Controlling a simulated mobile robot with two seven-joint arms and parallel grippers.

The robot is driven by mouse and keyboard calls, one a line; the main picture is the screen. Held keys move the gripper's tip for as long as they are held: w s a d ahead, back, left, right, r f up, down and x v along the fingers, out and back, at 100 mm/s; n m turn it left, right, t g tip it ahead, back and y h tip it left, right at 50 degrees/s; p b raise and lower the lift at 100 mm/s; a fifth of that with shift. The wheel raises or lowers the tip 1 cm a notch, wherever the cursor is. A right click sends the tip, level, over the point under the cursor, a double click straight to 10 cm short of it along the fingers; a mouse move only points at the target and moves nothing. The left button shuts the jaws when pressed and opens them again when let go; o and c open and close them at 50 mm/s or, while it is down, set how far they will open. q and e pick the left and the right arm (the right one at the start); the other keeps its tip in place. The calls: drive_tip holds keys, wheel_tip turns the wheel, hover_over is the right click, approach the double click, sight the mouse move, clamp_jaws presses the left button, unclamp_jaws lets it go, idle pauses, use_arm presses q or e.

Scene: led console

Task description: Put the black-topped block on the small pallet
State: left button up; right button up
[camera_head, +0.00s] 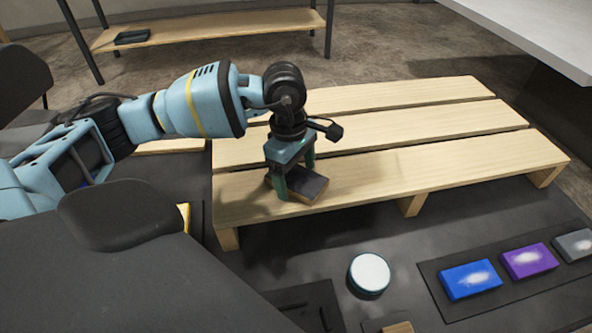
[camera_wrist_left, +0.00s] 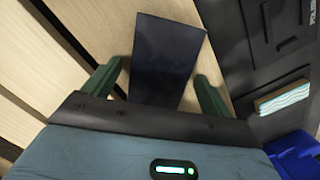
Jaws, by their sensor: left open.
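The black-topped block (camera_head: 304,184) has wooden sides and rests on the front slat of the small pallet (camera_head: 420,170), near its left end. My left gripper (camera_head: 294,188) is down over the block, pointing at the pallet. In the left wrist view the block's dark top (camera_wrist_left: 167,58) lies between the two green fingers of my left gripper (camera_wrist_left: 158,85), with a gap showing on each side. The fingers are open. The block's far side is partly hidden by the gripper. My right gripper is not in view.
On the dark surface in front of the pallet stand a round white-topped button (camera_head: 369,273) and a panel with blue (camera_head: 470,280), purple (camera_head: 529,261) and grey (camera_head: 574,245) blocks. The pallet's middle and right are clear. A wooden shelf (camera_head: 210,27) stands behind.

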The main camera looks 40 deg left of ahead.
sight(290, 174)
use_arm(q)
wheel_tip(290, 174, up, 12)
drive_tip(key=a, duration=0.1)
drive_tip(key=shift+a+r, duration=0.15)
drive_tip(key=shift+a, duration=0.05)
idle(0.3)
